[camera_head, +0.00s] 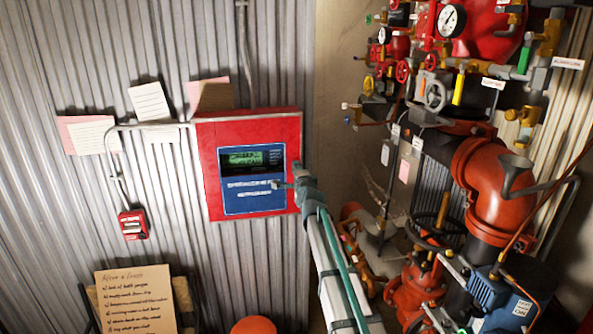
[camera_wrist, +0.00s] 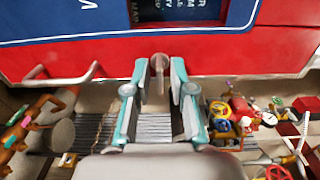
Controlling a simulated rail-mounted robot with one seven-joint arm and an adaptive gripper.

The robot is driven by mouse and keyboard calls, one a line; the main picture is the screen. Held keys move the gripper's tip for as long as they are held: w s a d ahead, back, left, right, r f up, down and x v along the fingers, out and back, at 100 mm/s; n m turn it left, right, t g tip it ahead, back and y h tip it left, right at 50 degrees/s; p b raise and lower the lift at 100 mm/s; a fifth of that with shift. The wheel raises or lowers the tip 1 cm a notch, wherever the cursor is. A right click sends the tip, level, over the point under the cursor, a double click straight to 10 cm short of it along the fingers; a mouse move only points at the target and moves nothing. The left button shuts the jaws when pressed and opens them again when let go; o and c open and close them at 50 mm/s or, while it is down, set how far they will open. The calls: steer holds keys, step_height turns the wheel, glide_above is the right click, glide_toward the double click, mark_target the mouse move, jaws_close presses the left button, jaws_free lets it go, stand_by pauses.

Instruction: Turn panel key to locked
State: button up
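The red panel (camera_head: 206,165) hangs on the corrugated wall in the head view, with a blue face (camera_head: 255,204) and a lit green display (camera_head: 243,158). In the wrist view the panel's red front (camera_wrist: 225,62) fills the top. My gripper (camera_head: 285,184) is at the right part of the panel's face. In the wrist view my gripper (camera_wrist: 159,68) has its two fingers partly apart, one on each side of a small greyish-pink piece (camera_wrist: 158,64) that looks like the key. I cannot tell whether the fingers touch it. The key's turned position is not readable.
Red and brass pipework with valves (camera_head: 490,180) stands close on the right of my arm. A small red call box (camera_head: 133,224) and paper notes (camera_head: 90,134) are on the wall at left. A handwritten sign (camera_head: 136,299) stands at lower left.

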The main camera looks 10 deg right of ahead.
jaws_close()
steer(key=shift+f+n+b, duration=0.1)
steer(key=shift+n+b, duration=0.3)
steer(key=n+b, duration=0.3)
steer(key=shift+f, duration=0.15)
steer(key=n+b, duration=0.4)
steer(key=b, duration=0.1)
steer(key=shift+f, duration=0.1)
steer(key=n+b, duration=0.5)
steer(key=b, duration=0.1)
steer(key=shift+n+b, duration=0.4)
steer(key=n+b, duration=0.1)
steer(key=n, duration=0.1)
steer(key=n+b, duration=0.2)
steer(key=shift+r, duration=0.3)
steer(key=shift+n+b, duration=0.3)
